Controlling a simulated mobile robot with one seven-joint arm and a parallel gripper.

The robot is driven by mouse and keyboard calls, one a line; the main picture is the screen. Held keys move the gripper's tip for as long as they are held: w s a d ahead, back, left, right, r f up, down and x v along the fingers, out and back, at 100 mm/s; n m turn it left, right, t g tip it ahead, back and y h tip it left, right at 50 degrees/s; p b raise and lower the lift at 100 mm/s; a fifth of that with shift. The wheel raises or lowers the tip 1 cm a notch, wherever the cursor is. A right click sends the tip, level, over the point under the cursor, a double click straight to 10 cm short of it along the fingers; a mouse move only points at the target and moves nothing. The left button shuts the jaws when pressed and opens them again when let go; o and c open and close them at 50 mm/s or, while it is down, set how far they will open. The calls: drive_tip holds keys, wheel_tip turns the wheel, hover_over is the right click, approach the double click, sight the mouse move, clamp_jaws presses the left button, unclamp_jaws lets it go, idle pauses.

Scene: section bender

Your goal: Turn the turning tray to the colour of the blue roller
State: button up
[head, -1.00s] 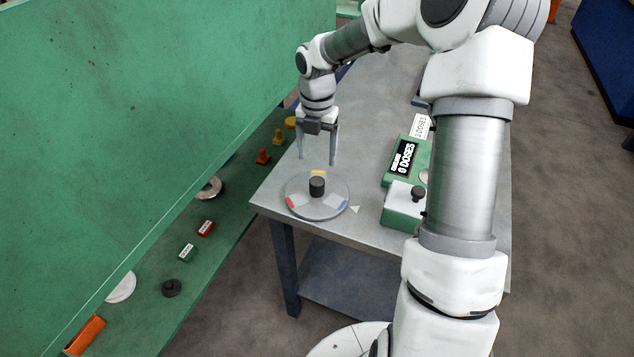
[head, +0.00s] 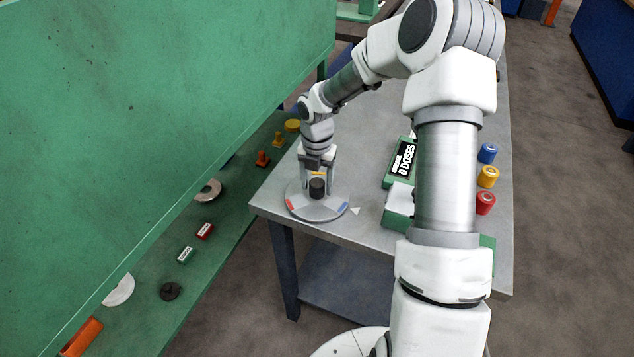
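The turning tray (head: 318,214) is a round grey disc near the table's front left corner, with a dark knob (head: 317,188) at its centre. Its rim carries a red patch (head: 290,203) at left, a blue patch (head: 342,208) at right and a yellow patch at the back, partly hidden by the knob and gripper. A small pale triangle (head: 355,211) lies on the table beside the blue patch. My gripper (head: 317,182) points down over the tray, open, one finger each side of the knob; contact cannot be told. The blue roller (head: 487,153) stands at the table's right.
A yellow roller (head: 487,176) and a red roller (head: 485,203) stand in front of the blue one. A green box with a "0 DOSES" display (head: 403,158) and a white-topped green box (head: 397,217) stand right of the tray. A green machine (head: 150,110) rises at left.

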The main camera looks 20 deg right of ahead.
clamp_jaws()
drive_tip(key=shift+r, duration=0.1)
idle(1.1)
